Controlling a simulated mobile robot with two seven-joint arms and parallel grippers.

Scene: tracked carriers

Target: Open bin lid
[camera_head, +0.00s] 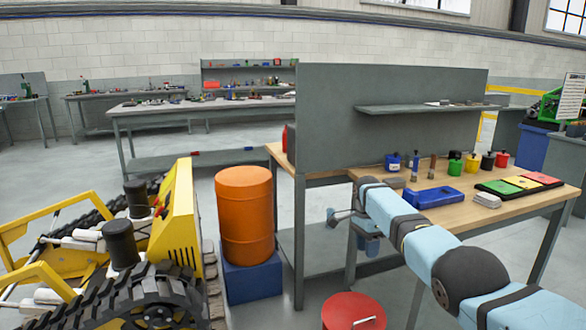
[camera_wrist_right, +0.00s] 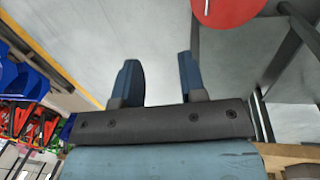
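The bin's round red lid (camera_head: 340,311) shows at the bottom edge of the head view, with a pale bar handle (camera_head: 364,321) on top. The lid looks closed and flat; the bin body below is cut off. In the right wrist view the red lid (camera_wrist_right: 232,10) is at the top, right of centre, with part of the handle (camera_wrist_right: 207,12). My right gripper (camera_wrist_right: 157,72) is open, with two blue fingers apart and nothing between them. In the head view my right gripper (camera_head: 368,245) is above and behind the lid, apart from it and partly hidden by my arm.
A wooden workbench (camera_head: 440,213) with bottles and trays stands behind my right arm. An orange drum (camera_head: 245,215) on a blue base (camera_head: 252,281) stands left of the lid. A yellow tracked machine (camera_head: 178,225) fills the left.

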